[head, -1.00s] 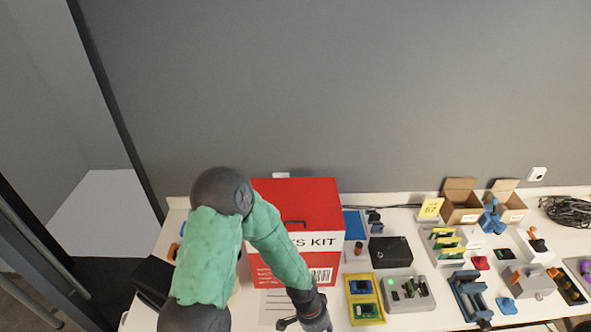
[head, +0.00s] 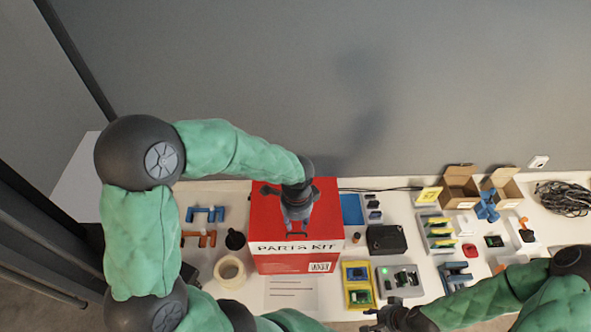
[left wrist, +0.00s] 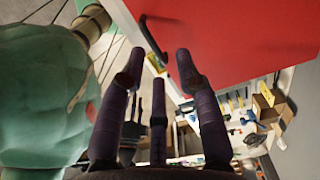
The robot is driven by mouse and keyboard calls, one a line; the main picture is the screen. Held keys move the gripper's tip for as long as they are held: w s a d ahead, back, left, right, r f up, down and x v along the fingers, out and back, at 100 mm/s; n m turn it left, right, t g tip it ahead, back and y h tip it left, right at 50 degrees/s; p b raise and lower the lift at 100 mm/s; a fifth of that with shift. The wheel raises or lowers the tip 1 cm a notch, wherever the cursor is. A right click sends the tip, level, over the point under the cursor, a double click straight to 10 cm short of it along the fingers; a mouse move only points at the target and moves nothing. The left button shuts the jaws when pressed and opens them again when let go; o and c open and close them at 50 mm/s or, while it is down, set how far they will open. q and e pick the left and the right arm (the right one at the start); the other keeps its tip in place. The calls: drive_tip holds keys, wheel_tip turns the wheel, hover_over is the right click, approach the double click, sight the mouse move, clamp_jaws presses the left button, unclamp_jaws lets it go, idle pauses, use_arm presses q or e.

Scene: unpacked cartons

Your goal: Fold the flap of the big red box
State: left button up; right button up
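The big red box (head: 265,212) stands on the white table, with "PARTS KIT" on a white band and a barcode on its front. Its red top looks flat and level in the head view; I cannot make out a separate flap edge. My left gripper (head: 298,222) is above the top, pointing down, and hides its middle. In the left wrist view, the fingers (left wrist: 165,75) are spread apart with nothing between them. A red face of the box (left wrist: 240,35) with a black handle (left wrist: 152,38) lies beyond them. My right gripper (head: 378,318) is low at the front edge; its opening is unclear.
A tape roll (head: 230,271) and blue and orange brackets (head: 198,238) lie left of the box. To the right are a yellow tray (head: 357,285), a black case (head: 387,240) and several small parts. Two open cardboard boxes (head: 459,186) stand at the back right.

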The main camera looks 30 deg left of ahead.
sight(297, 234)
use_arm(q)
drive_tip(key=shift+s+f, duration=0.1)
drive_tip(key=shift+f, duration=0.2)
drive_tip(key=shift+s+d+f+b, duration=0.35)
drive_tip(key=shift+s+f+b, duration=0.1)
drive_tip(key=shift+b, duration=0.25)
drive_tip(key=shift+w+a+f+b, duration=0.1)
drive_tip(key=shift+w+f+b, duration=0.1)
drive_tip(key=shift+f+b, duration=0.25)
drive_tip(key=shift+w+a+f+b, duration=0.15)
drive_tip(key=shift+f+b, duration=0.1)
drive_tip(key=shift+f, duration=0.55)
drive_tip(key=shift+s+d+f+b, duration=0.3)
drive_tip(key=shift+f+b, duration=0.2)
drive_tip(key=shift+b, duration=0.2)
drive_tip(key=shift+a+r, duration=0.1)
drive_tip(key=shift+r, duration=0.05)
drive_tip(key=shift+w+a+f, duration=0.15)
drive_tip(key=shift+w+f, duration=0.05)
drive_tip(key=shift+w, duration=0.05)
drive_tip(key=shift+s+f, duration=0.1)
drive_tip(key=shift+f, duration=0.1)
drive_tip(key=shift+f+b, duration=0.5)
